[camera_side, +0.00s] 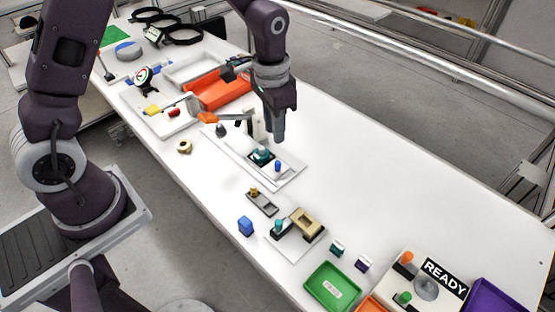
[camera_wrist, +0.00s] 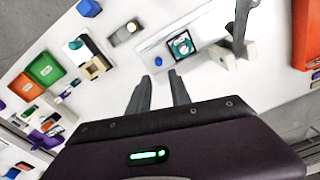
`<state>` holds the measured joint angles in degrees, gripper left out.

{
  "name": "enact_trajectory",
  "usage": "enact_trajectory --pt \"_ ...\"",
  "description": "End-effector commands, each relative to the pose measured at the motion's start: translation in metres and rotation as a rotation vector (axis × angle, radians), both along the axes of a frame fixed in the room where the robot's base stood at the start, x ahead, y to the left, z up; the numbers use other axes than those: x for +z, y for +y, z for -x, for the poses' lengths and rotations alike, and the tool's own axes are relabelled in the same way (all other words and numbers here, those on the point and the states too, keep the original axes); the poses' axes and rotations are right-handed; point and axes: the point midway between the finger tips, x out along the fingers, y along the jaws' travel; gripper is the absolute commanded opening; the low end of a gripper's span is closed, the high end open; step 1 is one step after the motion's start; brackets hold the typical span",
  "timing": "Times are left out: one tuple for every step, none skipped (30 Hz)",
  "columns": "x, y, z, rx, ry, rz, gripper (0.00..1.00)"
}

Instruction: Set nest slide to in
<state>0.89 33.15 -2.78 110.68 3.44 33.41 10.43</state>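A white slide plate (camera_side: 290,178) lies on the table, with a teal-and-dark nest (camera_side: 262,155) on it and a small upright blue knob (camera_side: 278,166) to the nest's right. No label names the slide, so I take this assembly as the nest slide. In the wrist view the nest (camera_wrist: 180,45) and the blue knob (camera_wrist: 158,61) lie just beyond my fingertips. My gripper (camera_side: 278,140) points down above the plate, apart from the knob. The wrist view shows my gripper (camera_wrist: 159,76) with a gap between its fingers and nothing held.
A grey block with a brass knob (camera_side: 262,202), a beige fixture (camera_side: 307,222) and a blue block (camera_side: 245,226) stand nearer the front. An orange tray (camera_side: 220,92) and a grey lever post (camera_wrist: 240,25) stand close to the plate. The table right of the plate is clear.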

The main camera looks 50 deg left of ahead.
Motion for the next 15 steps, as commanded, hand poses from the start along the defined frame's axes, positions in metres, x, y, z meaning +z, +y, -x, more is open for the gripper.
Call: enact_trajectory --pt "-0.02 -0.002 -0.003 -0.013 0.027 0.001 0.25" --pt "-0.029 -0.002 -0.005 -0.019 0.034 0.002 0.25" --pt "-0.037 -0.003 -0.007 -0.024 0.042 0.003 0.25" --pt "-0.041 -0.003 -0.007 -0.027 0.046 0.003 0.25" --pt "-0.045 -0.003 -0.007 -0.028 0.05 0.004 0.25" --pt "-0.051 -0.004 -0.007 -0.03 0.052 0.003 0.25" --pt "-0.056 -0.003 -0.007 -0.03 0.052 0.003 0.25" --pt "-0.061 -0.003 -0.007 -0.03 0.054 0.004 0.25" --pt "-0.069 -0.003 -0.006 -0.03 0.053 0.003 0.25" --pt "-0.076 -0.003 -0.006 -0.029 0.054 0.002 0.25" --pt "-0.082 -0.003 -0.006 -0.029 0.053 0.003 0.25" --pt "-0.09 -0.003 -0.006 -0.029 0.053 0.003 0.25" --pt "-0.095 -0.003 -0.006 -0.029 0.053 0.003 0.25" --pt "-0.099 -0.003 -0.006 -0.029 0.053 0.003 0.25" --pt "-0.104 -0.003 -0.007 -0.029 0.051 0.002 0.25"
